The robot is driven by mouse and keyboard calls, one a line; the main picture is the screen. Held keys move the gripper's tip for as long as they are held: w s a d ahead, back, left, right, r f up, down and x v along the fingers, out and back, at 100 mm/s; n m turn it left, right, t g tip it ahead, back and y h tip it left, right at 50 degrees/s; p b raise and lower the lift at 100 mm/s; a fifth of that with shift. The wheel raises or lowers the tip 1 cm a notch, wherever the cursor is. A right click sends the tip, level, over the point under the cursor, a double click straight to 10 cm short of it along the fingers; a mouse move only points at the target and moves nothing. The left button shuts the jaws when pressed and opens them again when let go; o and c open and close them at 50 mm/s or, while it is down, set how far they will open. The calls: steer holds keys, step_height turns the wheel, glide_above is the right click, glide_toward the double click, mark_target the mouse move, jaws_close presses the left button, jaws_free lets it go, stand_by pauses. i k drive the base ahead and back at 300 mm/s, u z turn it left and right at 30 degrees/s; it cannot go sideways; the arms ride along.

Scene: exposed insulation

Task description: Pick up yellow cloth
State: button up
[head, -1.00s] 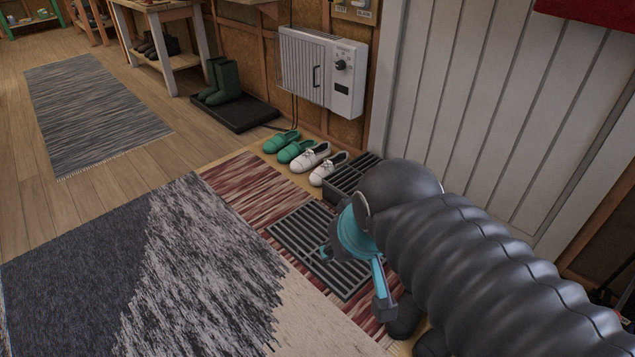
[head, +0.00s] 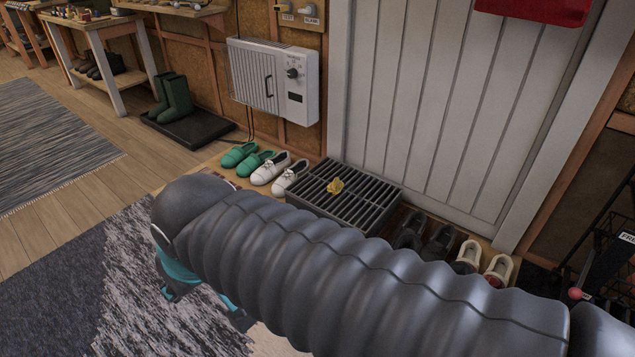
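My gripper (head: 204,297) is at the lower left, over the grey and white rug, well to the left of the cloth and nearer to me. Its teal fingers show apart, partly hidden behind my dark ribbed arm, and I see nothing between them. My arm crosses the picture in front of the grate box and hides the floor there.
Green and white shoes (head: 263,167) stand left of the grate box, dark and cream shoes (head: 440,245) right of it. A white heater (head: 272,82) hangs behind. Green boots (head: 173,98) stand on a black tray. A dark cart (head: 610,245) is at the right edge.

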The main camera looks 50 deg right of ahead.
mark_target(335, 188)
steer(key=z, duration=0.05)
steer(key=i, duration=3.25)
steer(key=z, duration=4.15)
steer(key=i, duration=0.45)
steer(key=u, duration=0.05)
